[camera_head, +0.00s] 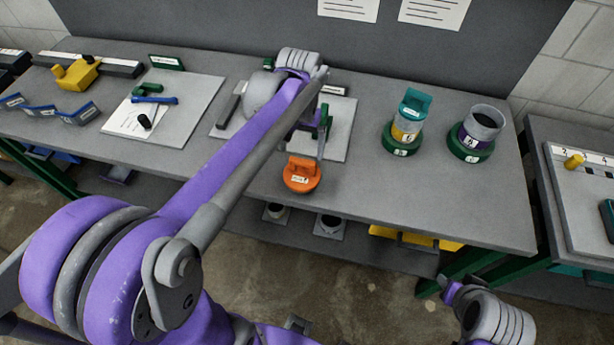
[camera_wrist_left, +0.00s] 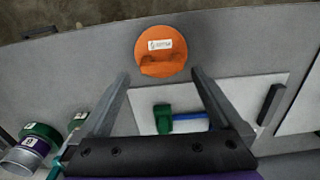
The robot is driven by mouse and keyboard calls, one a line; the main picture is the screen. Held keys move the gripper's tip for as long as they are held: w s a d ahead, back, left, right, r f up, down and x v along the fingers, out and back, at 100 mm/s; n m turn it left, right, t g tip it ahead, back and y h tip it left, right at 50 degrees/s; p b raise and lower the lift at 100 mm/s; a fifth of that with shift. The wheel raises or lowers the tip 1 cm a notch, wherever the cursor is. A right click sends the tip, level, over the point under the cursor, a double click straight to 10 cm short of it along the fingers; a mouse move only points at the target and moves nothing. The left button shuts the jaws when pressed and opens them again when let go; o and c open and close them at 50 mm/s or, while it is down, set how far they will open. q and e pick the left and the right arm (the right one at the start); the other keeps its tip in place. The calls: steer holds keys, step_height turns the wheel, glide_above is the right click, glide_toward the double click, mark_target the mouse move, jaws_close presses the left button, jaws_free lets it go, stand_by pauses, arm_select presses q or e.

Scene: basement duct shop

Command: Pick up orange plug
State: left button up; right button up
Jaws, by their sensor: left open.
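The orange plug (camera_head: 301,175) is a round disc with a raised handle and a white label, on the grey bench near its front edge. It also shows in the left wrist view (camera_wrist_left: 162,62), just beyond and between my fingertips. My left gripper (camera_head: 320,148) is above the bench, just behind the plug in the head view. In the left wrist view its two fingers (camera_wrist_left: 160,76) are spread apart with nothing between them. I see no contact with the plug. At the lower right of the head view, part of my right arm shows; its fingers do not.
A teal-topped plug stack (camera_head: 408,115) and a grey cylinder on a green base (camera_head: 470,154) stand to the right. Another white board with tools (camera_head: 180,115) lies left.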

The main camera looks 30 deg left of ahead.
mark_target(302, 163)
arm_select(q)
steer(key=f, duration=0.8)
steer(key=shift+w+a, duration=0.1)
steer(key=shift+w, duration=0.1)
jaws_close()
